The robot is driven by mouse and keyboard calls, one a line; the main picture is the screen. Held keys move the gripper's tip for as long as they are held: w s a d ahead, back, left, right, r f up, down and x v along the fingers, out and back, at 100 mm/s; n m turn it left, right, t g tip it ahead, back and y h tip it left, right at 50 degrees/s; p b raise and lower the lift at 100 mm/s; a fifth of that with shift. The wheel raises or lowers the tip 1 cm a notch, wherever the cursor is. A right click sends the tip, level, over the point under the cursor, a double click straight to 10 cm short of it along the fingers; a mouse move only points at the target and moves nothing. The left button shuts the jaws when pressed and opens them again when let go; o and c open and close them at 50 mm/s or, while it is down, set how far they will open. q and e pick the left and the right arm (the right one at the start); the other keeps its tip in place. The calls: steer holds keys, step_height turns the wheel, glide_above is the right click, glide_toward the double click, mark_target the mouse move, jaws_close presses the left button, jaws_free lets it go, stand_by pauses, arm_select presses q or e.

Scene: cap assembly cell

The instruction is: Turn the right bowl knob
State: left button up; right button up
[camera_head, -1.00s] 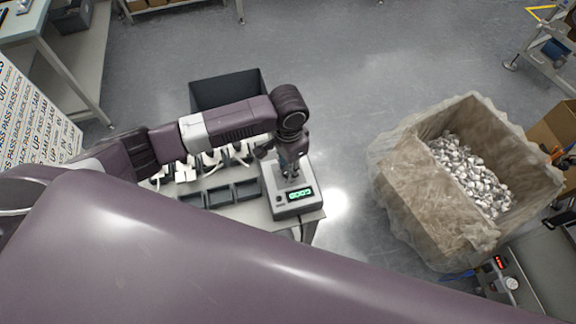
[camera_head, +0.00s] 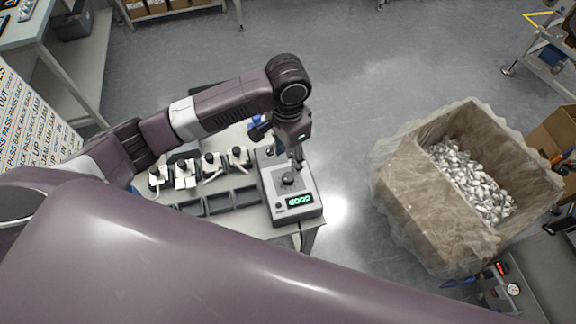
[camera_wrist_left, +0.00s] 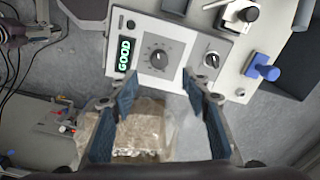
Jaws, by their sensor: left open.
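A grey box-shaped tester (camera_head: 308,212) with a lit green display stands on the small bench; in the left wrist view the tester (camera_wrist_left: 192,50) reads GOOD. It has a large dark dial (camera_wrist_left: 160,57) and a smaller knob (camera_wrist_left: 212,59). My left gripper (camera_head: 298,163) is above the tester, apart from it; in the left wrist view its two fingers are spread and empty. A control unit with a red display (camera_head: 502,267) and a pale round dial (camera_head: 512,289) stands at the lower right, far from the gripper. I cannot tell which knob is the right bowl knob. My right gripper is not in view.
A lined bin (camera_head: 408,172) of metal parts stands right of the bench, with open floor between. Several white toggle clamps (camera_head: 211,164) and grey trays (camera_head: 219,203) are left of the tester. My purple body hides the lower left.

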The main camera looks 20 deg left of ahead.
arm_select(q)
steer(key=shift+r, duration=1.5)
steer(key=shift+f, duration=0.1)
